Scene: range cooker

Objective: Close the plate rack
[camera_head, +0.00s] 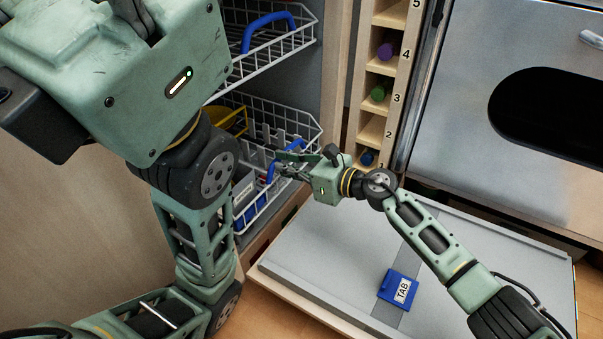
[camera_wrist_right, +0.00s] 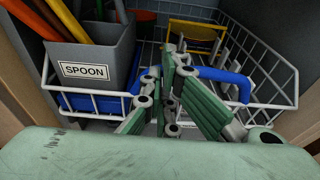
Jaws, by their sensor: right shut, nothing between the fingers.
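The lower white wire rack (camera_head: 309,133), with a blue handle (camera_head: 270,172), sits partly out of the dishwasher opening. In the right wrist view its wire rim (camera_wrist_right: 284,108) and handle (camera_wrist_right: 240,84) show close up. A yellow plate-like item (camera_head: 232,120) stands in it. My right gripper (camera_head: 283,166) is shut and empty at the rack's front, its fingers overlapping the handle in view; I cannot tell whether they touch it. My left gripper (camera_head: 130,12) is at the upper left, cut by the frame edge, its fingers unclear.
An upper wire rack (camera_head: 290,42) with a blue handle is also partly out. The lowered door (camera_head: 340,245) bears a blue TAB piece (camera_head: 398,290). A grey SPOON basket (camera_wrist_right: 85,58) holds coloured handles. A numbered wooden rack (camera_head: 369,102) and steel front (camera_head: 460,130) stand right.

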